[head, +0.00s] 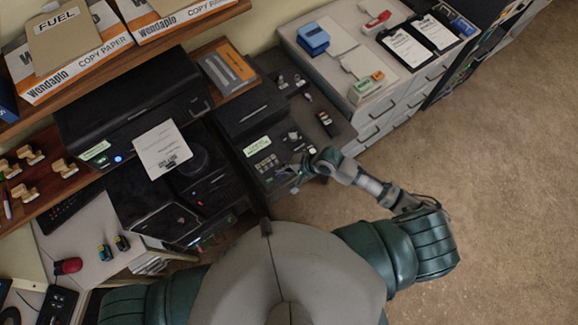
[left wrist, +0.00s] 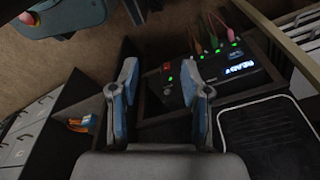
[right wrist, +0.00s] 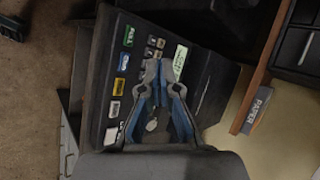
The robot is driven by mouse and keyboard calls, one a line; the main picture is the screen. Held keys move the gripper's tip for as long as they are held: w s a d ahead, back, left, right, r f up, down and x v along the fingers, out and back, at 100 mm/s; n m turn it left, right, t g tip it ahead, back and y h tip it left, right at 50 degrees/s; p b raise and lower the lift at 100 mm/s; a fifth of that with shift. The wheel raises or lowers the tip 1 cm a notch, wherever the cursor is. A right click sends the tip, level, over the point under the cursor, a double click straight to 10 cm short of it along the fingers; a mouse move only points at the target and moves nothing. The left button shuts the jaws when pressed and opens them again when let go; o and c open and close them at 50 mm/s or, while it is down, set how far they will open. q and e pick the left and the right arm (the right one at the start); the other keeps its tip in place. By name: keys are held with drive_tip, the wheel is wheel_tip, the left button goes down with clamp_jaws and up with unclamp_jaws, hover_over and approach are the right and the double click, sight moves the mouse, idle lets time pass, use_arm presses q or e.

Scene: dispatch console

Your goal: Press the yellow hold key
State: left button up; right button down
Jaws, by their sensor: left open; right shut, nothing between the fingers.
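A dark dispatch console (head: 262,133) stands beside the printer in the head view. In the right wrist view its sloped panel (right wrist: 142,40) carries a column of larger keys at the left. A yellow key (right wrist: 119,86) sits in that column, below a blue key (right wrist: 123,61) and a green key (right wrist: 128,36); its lettering is too small to read. My right gripper (right wrist: 158,75) is shut and empty over the panel, right of the yellow key; it also shows in the head view (head: 300,168). My left gripper (left wrist: 160,80) is open and empty in the left wrist view, hidden in the head view.
A black printer (head: 130,95) with a white sheet (head: 162,148) stands left of the console. A pale drawer cabinet (head: 385,115) with folders and clipboards stands behind it. In the left wrist view, a black box with green lights and cables (left wrist: 215,72) lies beyond my left gripper. Carpet is clear at right.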

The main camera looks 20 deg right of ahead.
use_arm(q)
drive_tip(key=s+a+f, duration=0.2)
drive_tip(key=s+f, duration=0.4)
drive_tip(key=s, duration=0.4)
drive_tip(key=shift+g, duration=0.4)
use_arm(e)
drive_tip(key=w+d+m, duration=0.4)
drive_tip(key=m, duration=0.2)
drive_tip(key=shift+w+d+y, duration=0.15)
drive_tip(key=shift+w+y, duration=0.15)
drive_tip(key=shift+w, duration=0.05)
use_arm(q)
drive_tip(key=shift+s, duration=0.1)
use_arm(e)
drive_tip(key=shift+f, duration=0.1)
wheel_tip(320, 180, down, 7)
drive_tip(key=b, duration=0.6)
drive_tip(key=shift+f+b, duration=0.3)
drive_tip(key=shift+f, duration=0.55)
use_arm(q)
wheel_tip(320, 180, down, 6)
drive_tip(key=shift+f, duration=0.2)
drive_tip(key=shift+s+r+p, duration=0.1)
drive_tip(key=shift+r+p, duration=0.2)
use_arm(e)
drive_tip(key=shift+f, duration=0.35)
